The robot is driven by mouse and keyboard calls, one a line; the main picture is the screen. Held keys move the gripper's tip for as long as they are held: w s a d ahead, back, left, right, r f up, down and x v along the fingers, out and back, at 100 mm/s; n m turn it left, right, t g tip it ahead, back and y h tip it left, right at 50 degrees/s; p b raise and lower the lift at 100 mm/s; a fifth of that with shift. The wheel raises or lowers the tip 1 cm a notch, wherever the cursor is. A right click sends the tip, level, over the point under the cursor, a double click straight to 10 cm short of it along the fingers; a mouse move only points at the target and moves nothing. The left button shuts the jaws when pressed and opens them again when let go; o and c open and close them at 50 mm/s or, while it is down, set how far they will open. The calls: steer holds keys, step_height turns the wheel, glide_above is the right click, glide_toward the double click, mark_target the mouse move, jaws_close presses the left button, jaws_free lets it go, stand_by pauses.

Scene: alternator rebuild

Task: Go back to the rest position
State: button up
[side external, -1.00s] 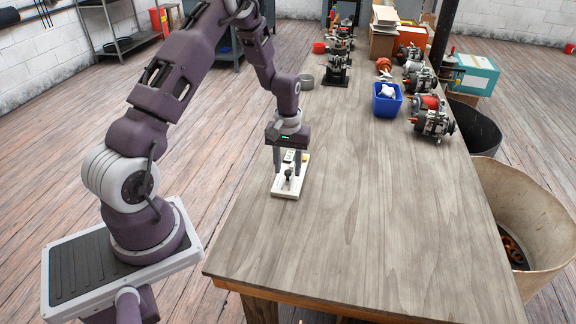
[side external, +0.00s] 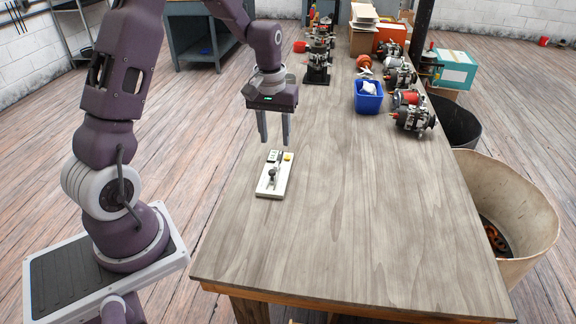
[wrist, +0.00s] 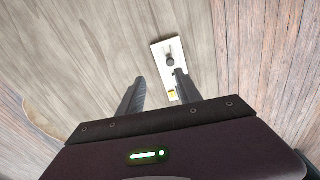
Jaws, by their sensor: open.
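My gripper (side external: 274,143) is open and empty, raised above the wooden table with its fingers pointing down. In the wrist view my gripper (wrist: 158,84) shows its two fingers spread apart. Below it, a small white board (side external: 267,187) lies flat near the table's left edge. It carries a dark upright knob or lever (side external: 272,175) and a yellow button (side external: 287,156). In the wrist view the white board (wrist: 159,56) lies beyond the fingertips, partly hidden by the right finger, apart from the gripper.
A blue bin (side external: 368,103) with white contents and several alternators (side external: 413,119) stand along the table's right side. A dark stand with parts (side external: 317,62) is at the back. A large tan bin (side external: 520,185) stands off the right edge. The front of the table (side external: 370,240) is clear.

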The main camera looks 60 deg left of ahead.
steer(key=s+d+r+m+t, duration=0.25)
steer(key=s+d+r, duration=0.25)
steer(key=d+r, duration=0.45)
steer(key=s+d+r+m+t, duration=0.1)
steer(key=s+d+r+m, duration=0.1)
steer(key=s, duration=0.6)
steer(key=s+d+r+m+t, duration=0.1)
steer(key=s+d+r+m, duration=0.2)
steer(key=s, duration=0.6)
steer(key=shift+s+d+r, duration=0.3)
steer(key=shift+d+r, duration=0.65)
